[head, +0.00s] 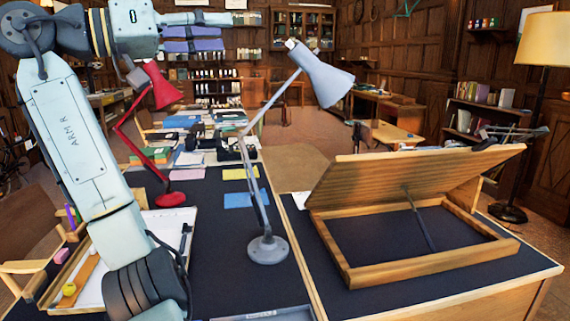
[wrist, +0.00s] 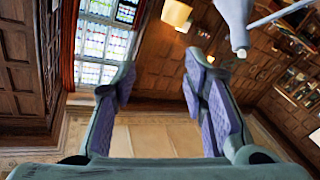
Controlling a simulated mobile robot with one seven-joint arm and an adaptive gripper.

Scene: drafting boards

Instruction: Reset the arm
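My gripper (head: 222,32) is raised at the top left of the head view, its fingers pointing right, well above the dark desktop. In the wrist view my gripper (wrist: 163,78) shows its purple-padded fingers spread apart with nothing between them. My arm comes up along the left side of the head view and bends over at the top. The gripper touches nothing that I can see.
A grey desk lamp (head: 325,82) stands right of my gripper; its shade (wrist: 236,20) shows in the wrist view. A red lamp (head: 163,88) is below. A tilted wooden drafting board (head: 405,178) is at right. A tray (head: 62,291) lies at lower left.

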